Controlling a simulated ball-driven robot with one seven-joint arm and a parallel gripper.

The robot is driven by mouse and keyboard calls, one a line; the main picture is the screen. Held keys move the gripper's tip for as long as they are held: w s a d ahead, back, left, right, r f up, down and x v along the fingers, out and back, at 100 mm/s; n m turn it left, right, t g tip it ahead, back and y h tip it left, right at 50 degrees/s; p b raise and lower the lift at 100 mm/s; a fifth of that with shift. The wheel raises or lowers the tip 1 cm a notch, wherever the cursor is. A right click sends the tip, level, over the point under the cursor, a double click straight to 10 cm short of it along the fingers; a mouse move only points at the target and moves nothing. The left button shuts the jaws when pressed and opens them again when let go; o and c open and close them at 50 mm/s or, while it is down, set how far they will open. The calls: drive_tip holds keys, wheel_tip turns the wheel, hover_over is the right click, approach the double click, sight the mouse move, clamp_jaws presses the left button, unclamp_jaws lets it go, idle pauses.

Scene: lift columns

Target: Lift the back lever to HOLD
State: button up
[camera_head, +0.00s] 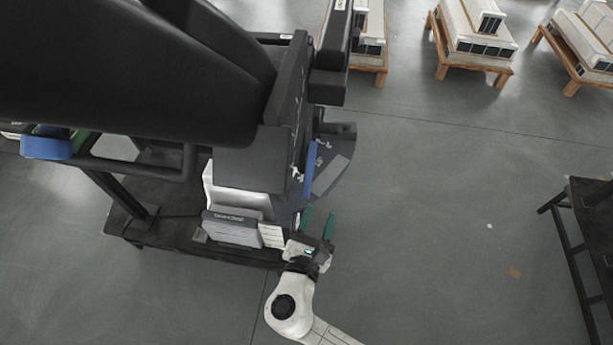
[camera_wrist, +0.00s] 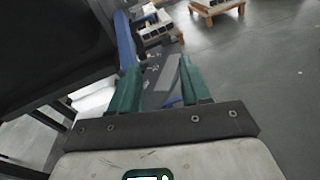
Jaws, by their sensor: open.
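A narrow blue bar (camera_head: 311,168), which looks like a lever, stands along the right side of the dark seat-like unit, beside a dark curved plate (camera_head: 335,165) with white markings. I cannot read a HOLD mark. My gripper (camera_head: 318,221) is open, with green fingers, below the bar near the unit's lower right corner. In the wrist view the blue bar (camera_wrist: 125,42) rises just beyond the left fingertip, and the space between the fingers (camera_wrist: 158,76) looks empty. I cannot tell whether that finger touches the bar. A second blue handle (camera_head: 46,143) shows at the far left.
The unit stands on a dark table (camera_head: 150,238). A labelled grey box (camera_head: 232,225) is close to the left of my gripper. Another dark table (camera_head: 590,215) is at the right edge. Models on wooden stands (camera_head: 474,40) are at the back. The floor between is open.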

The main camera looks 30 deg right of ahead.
sight(308, 182)
drive_tip(key=w+a+n+t+y, duration=0.1)
drive_tip(key=w+a+n+t, duration=0.1)
drive_tip(key=a+n, duration=0.15)
drive_tip(key=x, duration=1)
drive_tip(key=shift+r, duration=0.1)
clamp_jaws()
idle(0.3)
